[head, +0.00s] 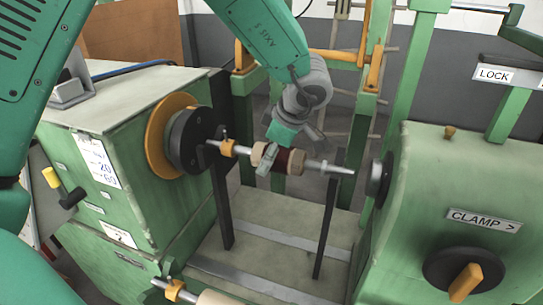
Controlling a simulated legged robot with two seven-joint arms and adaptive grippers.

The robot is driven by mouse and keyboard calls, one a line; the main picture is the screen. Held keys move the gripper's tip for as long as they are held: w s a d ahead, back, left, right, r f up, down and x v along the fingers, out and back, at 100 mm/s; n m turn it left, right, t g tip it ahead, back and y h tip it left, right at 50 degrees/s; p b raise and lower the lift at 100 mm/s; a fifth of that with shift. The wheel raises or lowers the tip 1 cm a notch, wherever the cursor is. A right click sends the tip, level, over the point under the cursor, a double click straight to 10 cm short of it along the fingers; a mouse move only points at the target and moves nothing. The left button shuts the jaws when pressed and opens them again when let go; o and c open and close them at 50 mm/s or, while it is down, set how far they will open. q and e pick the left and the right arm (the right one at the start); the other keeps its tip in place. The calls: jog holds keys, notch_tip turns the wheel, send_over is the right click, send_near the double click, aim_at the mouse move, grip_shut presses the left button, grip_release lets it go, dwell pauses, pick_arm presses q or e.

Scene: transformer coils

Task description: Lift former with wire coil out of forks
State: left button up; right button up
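The former with wire coil (290,161) is a dark red winding between pale wooden ends on a grey rod. The rod lies nearly level, sloping slightly down to the right. Two dark upright forks stand below it, the left fork (223,205) and the right fork (327,225); the rod crosses at their tops. My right gripper is not in view.
A black faceplate with an orange disc (158,130) is left of the rod. A dark round end piece (380,180) on the green clamp housing (470,170) is close on the right. Another rod with a yellow collar (174,290) shows at the bottom edge. Green posts stand behind.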

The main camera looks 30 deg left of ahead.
pick_arm(q)
jog(key=shift+x, duration=0.85)
jog(key=shift+r, duration=0.1)
jog(key=shift+d, duration=0.1)
jog(key=c, duration=0.5)
jog(key=shift+d+r, duration=0.1)
jog(key=shift+d, duration=0.05)
jog(key=c, duration=1.3)
jog(key=shift+r, duration=0.15)
